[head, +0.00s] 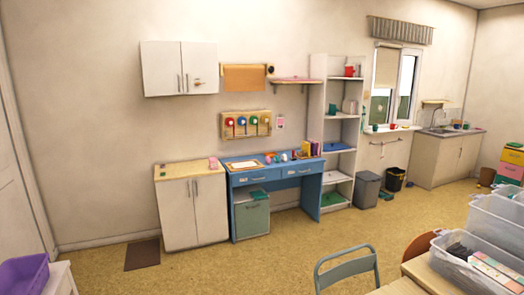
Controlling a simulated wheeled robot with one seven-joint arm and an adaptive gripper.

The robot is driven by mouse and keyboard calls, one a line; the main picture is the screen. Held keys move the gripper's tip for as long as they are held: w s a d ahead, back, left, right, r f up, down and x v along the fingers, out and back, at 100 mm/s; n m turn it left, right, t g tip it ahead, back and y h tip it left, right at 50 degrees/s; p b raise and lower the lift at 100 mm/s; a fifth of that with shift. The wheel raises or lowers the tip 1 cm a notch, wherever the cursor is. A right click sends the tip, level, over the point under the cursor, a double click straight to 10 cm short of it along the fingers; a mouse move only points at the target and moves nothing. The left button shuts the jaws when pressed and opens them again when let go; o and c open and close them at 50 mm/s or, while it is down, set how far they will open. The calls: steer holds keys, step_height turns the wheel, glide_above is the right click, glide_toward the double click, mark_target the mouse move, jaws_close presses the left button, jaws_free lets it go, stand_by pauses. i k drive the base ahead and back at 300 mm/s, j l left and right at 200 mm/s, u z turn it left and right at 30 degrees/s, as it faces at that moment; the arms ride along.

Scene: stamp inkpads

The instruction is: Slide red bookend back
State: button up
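I cannot make out the red bookend for certain at this distance. A small row of upright books (311,149) stands at the right end of the blue desk (275,179), with yellow and dark reddish colours among them. Whether one of these pieces is a bookend is too small to tell. A red object (349,71), perhaps a mug, stands on the top of the white shelf unit (317,110). My gripper is not in view.
A white cabinet (193,215) adjoins the desk on the left. A grey bin (366,189) stands right of the shelves. A chair (346,271) and a table with clear plastic boxes (497,222) fill the lower right. The floor (255,262) before the desk is clear.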

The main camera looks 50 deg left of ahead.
mark_target(349, 70)
steer(key=u, duration=1.45)
